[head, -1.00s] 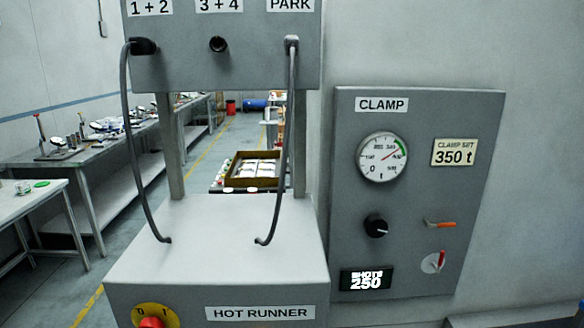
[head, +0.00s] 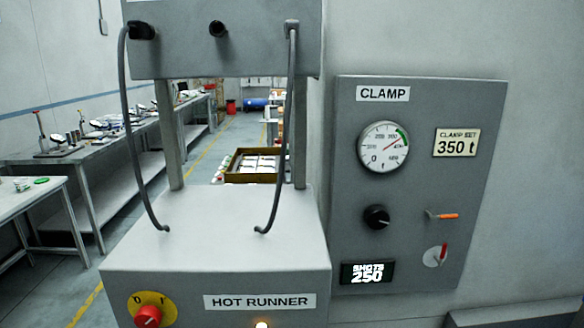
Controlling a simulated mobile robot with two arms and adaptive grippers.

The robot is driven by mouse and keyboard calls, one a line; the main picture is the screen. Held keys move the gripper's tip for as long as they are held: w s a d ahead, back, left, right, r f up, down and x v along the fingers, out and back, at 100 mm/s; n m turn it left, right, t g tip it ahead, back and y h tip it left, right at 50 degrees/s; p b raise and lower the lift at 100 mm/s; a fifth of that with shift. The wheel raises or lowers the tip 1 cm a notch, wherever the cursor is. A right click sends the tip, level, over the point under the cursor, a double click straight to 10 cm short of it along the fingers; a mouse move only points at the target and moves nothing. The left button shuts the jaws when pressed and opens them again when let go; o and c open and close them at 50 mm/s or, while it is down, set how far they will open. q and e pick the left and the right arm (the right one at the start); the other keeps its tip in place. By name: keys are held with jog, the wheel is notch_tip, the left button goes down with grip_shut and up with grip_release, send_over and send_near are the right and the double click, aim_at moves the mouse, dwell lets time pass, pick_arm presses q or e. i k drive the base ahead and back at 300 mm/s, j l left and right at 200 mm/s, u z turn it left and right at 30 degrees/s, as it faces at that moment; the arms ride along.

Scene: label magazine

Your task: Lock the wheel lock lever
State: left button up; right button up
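No part labelled as a wheel lock lever shows. Two small levers sit at the lower right of the grey CLAMP panel (head: 348,130) in the head view. One is a lever with an orange handle (head: 447,216), lying about level and pointing right. Below it, a lever with a red handle (head: 443,252) stands nearly upright on a round white plate. I cannot tell whether either is the wheel lock lever. Neither of my grippers is in view.
Left stands the HOT RUNNER box (head: 230,260) with a red knob (head: 147,316) and hanging cables. Workbenches (head: 75,160) line the far left.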

aim_at(440, 217)
jog(key=i+l+z, duration=0.15)
jog(key=l, duration=0.3)
jog(key=i+l+z, duration=0.15)
jog(key=i+l, duration=0.2)
jog(key=i+l+z, duration=0.15)
jog(key=l, duration=0.3)
jog(key=i, duration=0.1)
